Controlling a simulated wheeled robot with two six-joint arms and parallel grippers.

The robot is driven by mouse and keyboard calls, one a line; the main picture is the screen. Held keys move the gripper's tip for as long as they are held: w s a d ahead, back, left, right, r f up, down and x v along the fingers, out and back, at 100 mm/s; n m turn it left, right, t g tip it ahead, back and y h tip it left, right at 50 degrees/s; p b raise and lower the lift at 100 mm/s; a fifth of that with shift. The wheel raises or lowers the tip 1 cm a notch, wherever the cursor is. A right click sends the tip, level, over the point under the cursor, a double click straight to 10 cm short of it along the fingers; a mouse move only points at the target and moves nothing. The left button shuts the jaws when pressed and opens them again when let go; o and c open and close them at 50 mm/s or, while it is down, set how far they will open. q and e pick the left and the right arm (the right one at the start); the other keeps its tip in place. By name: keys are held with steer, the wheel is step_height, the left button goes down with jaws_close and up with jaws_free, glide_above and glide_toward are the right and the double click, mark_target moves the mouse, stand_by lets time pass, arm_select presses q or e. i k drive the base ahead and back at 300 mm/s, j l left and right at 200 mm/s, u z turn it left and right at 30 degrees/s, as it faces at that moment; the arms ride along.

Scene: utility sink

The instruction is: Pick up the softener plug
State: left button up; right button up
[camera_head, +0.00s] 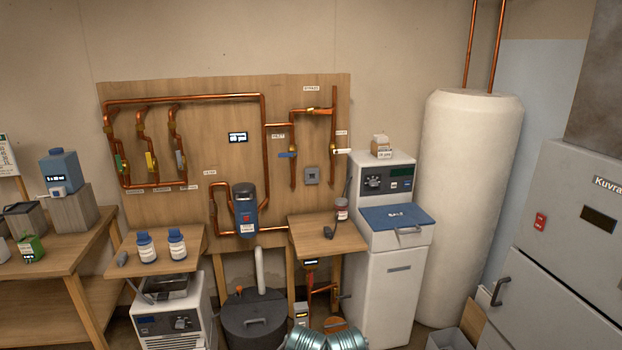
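A small dark plug (328,232) lies on the small wooden shelf table (312,247) left of the white softener cabinet (385,285). A dark cord runs from it up toward the cabinet's control head (374,183), so I take it as the softener plug. A grey wall socket (311,176) is on the wooden board above the table, with nothing seen plugged into it. Neither of my grippers can be made out. Teal-silver rounded metal parts show at the bottom edge; I cannot tell what they are.
A small bottle (341,209) stands just behind the plug. Copper pipes (190,98) and a blue-grey filter housing (243,208) are on the board. Another grey plug (122,258) lies on the left shelf table beside two blue-capped bottles (146,247). A black lidded tub (254,318) stands between the tables.

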mark_target(328, 231)
steer(key=i+u, duration=0.2)
steer(key=i, duration=0.55)
steer(key=i+l+u, duration=0.25)
steer(key=i, duration=0.45)
steer(key=i+j, duration=0.05)
steer(key=j, duration=0.05)
